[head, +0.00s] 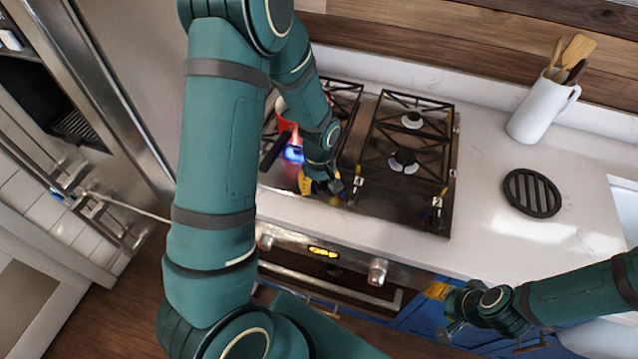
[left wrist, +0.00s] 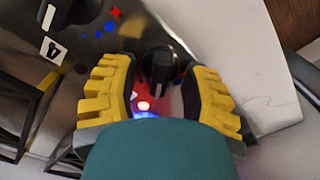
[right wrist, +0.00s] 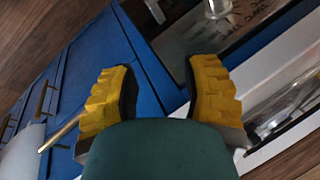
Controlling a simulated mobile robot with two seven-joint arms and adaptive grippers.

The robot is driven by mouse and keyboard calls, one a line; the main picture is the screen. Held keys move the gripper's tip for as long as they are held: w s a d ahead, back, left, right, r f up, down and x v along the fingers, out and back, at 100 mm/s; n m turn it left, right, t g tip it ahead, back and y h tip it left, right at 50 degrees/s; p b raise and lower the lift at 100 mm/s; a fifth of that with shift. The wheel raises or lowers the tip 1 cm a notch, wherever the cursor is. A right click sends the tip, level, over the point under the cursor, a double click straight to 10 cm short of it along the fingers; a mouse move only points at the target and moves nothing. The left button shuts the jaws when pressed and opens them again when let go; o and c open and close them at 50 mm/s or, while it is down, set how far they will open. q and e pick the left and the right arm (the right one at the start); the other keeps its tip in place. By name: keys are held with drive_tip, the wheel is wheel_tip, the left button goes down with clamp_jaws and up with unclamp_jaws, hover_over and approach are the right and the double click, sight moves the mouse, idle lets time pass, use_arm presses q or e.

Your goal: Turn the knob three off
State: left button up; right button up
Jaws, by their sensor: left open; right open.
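The gas hob (head: 395,205) has black control knobs along its front. My left gripper (head: 322,186) is over the hob's front, open, pointing down. In the left wrist view a black knob (left wrist: 157,68) stands between its two yellow fingers, with a gap on each side. Another knob (left wrist: 68,12) shows at the top left beside a small white number tag (left wrist: 53,50). No number is readable for the knob between the fingers. A blue flame (head: 292,153) burns at the left of the hob. My right gripper (head: 443,308) is open and empty before the blue cabinets.
A red pan (head: 286,124) with a black handle sits on the left burners, partly hidden by my left arm. A black trivet (head: 532,193) and a white utensil jug (head: 540,108) stand on the right counter. Oven knobs (head: 377,272) jut from the front.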

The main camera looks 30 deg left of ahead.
use_arm(q)
clamp_jaws()
drive_tip(key=shift+m, duration=0.3)
drive_tip(key=shift+f+m+b, duration=0.1)
drive_tip(key=shift+m+b, duration=0.45)
drive_tip(key=shift+m, duration=0.65)
drive_tip(key=shift+m+b, duration=0.45)
drive_tip(key=shift+m, duration=1.45)
drive_tip(key=shift+s, duration=0.1)
